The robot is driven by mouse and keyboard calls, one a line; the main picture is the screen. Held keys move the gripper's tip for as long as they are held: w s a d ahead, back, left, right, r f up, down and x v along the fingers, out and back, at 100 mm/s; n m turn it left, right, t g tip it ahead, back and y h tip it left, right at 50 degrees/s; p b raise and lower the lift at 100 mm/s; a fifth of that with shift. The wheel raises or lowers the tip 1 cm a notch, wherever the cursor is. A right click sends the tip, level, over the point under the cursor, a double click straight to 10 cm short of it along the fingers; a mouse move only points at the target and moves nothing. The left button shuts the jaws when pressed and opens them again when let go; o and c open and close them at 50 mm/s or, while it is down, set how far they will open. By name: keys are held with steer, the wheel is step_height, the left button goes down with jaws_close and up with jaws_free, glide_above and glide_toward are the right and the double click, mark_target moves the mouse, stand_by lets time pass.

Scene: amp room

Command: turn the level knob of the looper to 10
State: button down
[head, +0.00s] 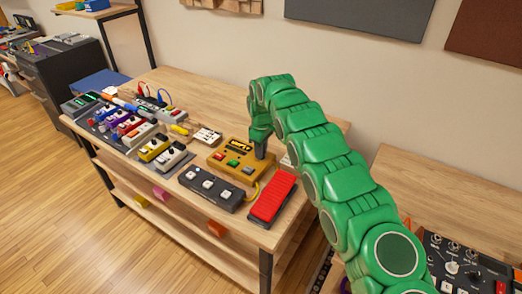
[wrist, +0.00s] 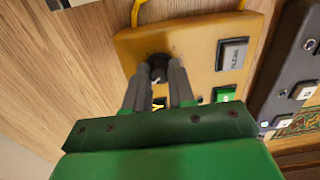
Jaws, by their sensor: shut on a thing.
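The looper (head: 232,165) is a mustard-yellow box with a small display and coloured buttons, on the wooden table. It fills the upper middle of the wrist view (wrist: 200,50). Its dark round level knob (wrist: 157,59) sits near one corner. My gripper (wrist: 158,72) points down at the box, its two grey fingers shut on the knob. In the head view my green arm reaches in from the right and the gripper (head: 261,150) meets the looper's back right corner, hiding the knob. The knob's marking and the level it points to cannot be read.
A red pedal (head: 272,197) and a dark three-switch pedal (head: 210,187) stand in front of the looper. A pedalboard with several coloured pedals (head: 125,124) lies to the left. Bare tabletop (head: 205,98) lies behind the looper. A yellow cable (wrist: 190,13) runs past its edge.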

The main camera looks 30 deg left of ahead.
steer(key=m, duration=0.3)
steer(key=shift+m, duration=0.4)
steer(key=m, duration=0.4)
steer(key=shift+m, duration=0.3)
steer(key=m, duration=0.3)
steer(key=shift+m, duration=0.3)
steer(key=m, duration=0.4)
steer(key=shift+m, duration=0.3)
steer(key=m, duration=0.4)
steer(key=shift+s, duration=0.1)
steer(key=m, duration=0.8)
steer(key=shift+m, duration=2.2)
